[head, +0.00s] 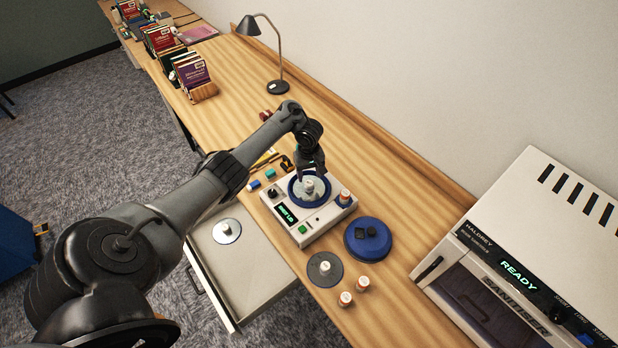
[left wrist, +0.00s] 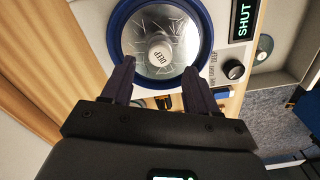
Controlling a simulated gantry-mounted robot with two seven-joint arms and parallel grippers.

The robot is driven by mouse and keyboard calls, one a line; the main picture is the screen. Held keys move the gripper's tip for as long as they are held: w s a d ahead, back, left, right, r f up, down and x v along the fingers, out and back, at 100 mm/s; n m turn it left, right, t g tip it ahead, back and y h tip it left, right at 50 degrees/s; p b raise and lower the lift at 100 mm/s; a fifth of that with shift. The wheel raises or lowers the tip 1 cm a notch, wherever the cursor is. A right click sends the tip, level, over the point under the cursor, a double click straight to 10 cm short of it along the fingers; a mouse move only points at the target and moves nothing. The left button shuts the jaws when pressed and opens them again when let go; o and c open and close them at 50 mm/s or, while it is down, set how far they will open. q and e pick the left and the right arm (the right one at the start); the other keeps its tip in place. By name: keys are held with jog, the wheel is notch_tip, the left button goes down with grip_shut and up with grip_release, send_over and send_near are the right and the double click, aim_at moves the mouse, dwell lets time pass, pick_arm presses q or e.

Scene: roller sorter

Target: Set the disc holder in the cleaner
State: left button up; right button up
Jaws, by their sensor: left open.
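The knob also shows in the head view (head: 309,185). The holder looks level and centred in the blue rim (left wrist: 205,60). My left gripper (head: 312,170) is over the well, fingers apart, and it also shows in the left wrist view (left wrist: 158,72). Nothing is held between the fingers. My right gripper is out of view.
A blue round lid (head: 368,252) lies right of the cleaner. A grey disc with a white knob (head: 325,268) and small white pots (head: 345,299) stand in front. Another disc (head: 227,231) lies in the open drawer (head: 250,270). A sanitizer (head: 540,260) stands right, a lamp (head: 278,87) behind.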

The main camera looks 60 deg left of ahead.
aim_at(309, 183)
pick_arm(q)
notch_tip(309, 183, up, 6)
jog(key=p, duration=0.5)
jog(key=s+d+f+m+t+y, duration=0.1)
jog(key=d+f+m, duration=0.3)
jog(key=d, duration=0.6)
jog(key=s+d+f+m+t+y, duration=0.1)
jog(key=d+f+m+t, duration=0.15)
jog(key=d+m, duration=0.55)
jog(key=s+d+r+m+h, duration=0.1)
jog(key=s+d+r+m, duration=0.1)
jog(key=s+d+r, duration=0.5)
jog(key=s+d+r+m+h, duration=0.1)
jog(key=s+d+r+m, duration=0.2)
jog(key=s+d+r, duration=0.3)
jog(key=s+d, duration=0.3)
jog(key=s, duration=0.2)
jog(key=shift+s+d+r, duration=0.15)
jog(key=shift+s+r, duration=0.15)
jog(key=shift+r, duration=0.1)
